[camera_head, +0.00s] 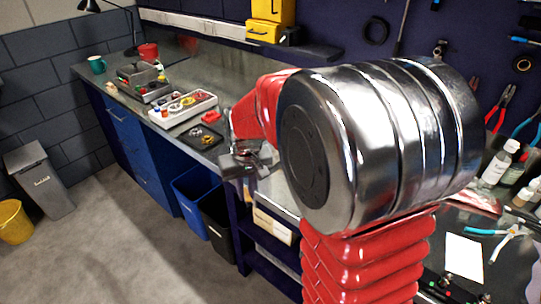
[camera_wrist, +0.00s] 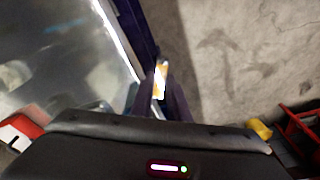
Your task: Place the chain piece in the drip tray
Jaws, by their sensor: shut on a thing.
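My gripper (camera_head: 247,155) hangs at the front edge of the bench, at the end of my red arm, just right of a dark flat tray. It is small and partly hidden by my arm. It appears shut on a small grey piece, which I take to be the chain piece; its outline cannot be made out. The dark shallow tray (camera_head: 207,143), which looks like the drip tray, lies on the bench with small gold and red bits on or beside it.
A white tray (camera_head: 176,119) of coloured rings and a grey organiser (camera_head: 143,78) stand farther back on the bench (camera_head: 104,80). Blue (camera_head: 192,203) and black (camera_head: 216,226) bins stand below. Bottles (camera_head: 497,163) and pliers (camera_head: 508,236) are at the right.

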